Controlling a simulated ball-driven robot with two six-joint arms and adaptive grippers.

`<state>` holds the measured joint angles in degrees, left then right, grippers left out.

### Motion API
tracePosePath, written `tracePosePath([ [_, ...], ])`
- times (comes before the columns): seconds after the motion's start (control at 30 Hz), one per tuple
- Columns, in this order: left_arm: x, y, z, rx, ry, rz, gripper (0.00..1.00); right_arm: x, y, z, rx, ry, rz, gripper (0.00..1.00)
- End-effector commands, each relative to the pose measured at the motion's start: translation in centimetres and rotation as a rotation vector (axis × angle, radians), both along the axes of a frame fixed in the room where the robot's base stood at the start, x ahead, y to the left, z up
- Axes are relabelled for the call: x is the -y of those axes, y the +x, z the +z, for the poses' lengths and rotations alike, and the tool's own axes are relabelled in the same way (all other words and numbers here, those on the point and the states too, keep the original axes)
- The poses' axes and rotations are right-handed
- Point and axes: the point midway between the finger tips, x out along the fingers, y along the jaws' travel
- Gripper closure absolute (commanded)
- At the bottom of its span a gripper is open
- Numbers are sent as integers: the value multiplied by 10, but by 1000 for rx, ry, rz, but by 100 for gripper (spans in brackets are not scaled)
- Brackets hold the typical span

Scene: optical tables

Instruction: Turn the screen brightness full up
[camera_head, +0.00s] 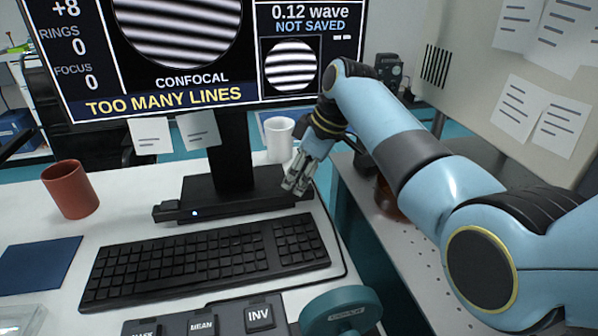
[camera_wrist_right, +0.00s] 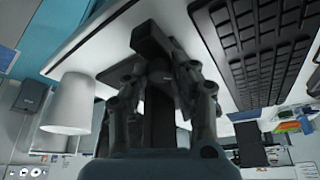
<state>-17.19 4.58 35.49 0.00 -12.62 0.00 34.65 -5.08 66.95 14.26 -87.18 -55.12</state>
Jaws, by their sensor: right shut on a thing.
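The monitor screen (camera_head: 170,45) shows striped fringes and the words TOO MANY LINES. A low black bar (camera_head: 235,207) with a small lit dot lies at the foot of its stand, with a small black block (camera_head: 165,211) at the left end. My right gripper (camera_head: 293,187) is at the bar's right end. In the right wrist view my right gripper (camera_wrist_right: 163,78) is shut on a small dark part at the bar (camera_wrist_right: 150,42). The fingers partly hide that part, and its exact shape cannot be told. My left gripper is not in view.
A white mug (camera_head: 280,140) stands just behind my right gripper. A black keyboard (camera_head: 210,258) lies in front of the bar. A red-brown mug (camera_head: 70,190) stands at left. A teal wheel (camera_head: 340,310) and labelled keys (camera_head: 259,317) are at the front.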

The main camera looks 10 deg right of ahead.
Motion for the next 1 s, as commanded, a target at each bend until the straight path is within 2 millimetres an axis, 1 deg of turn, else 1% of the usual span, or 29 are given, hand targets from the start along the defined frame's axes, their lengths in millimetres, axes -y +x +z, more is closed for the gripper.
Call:
tracePosePath([
  [0.03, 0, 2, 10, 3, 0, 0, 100, 0, -1, 4, -2, -1, -22, 100],
  [0.2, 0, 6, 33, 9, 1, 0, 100, -1, -2, 6, -2, -1, -141, 100],
  [0.5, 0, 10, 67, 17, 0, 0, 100, -2, -3, 5, -2, -1, -379, 100],
  [0.7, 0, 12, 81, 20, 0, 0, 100, -3, -3, 3, -1, -1, -503, 100],
  [1.0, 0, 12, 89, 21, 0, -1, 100, -2, -2, 1, 0, -1, -605, 100],
])
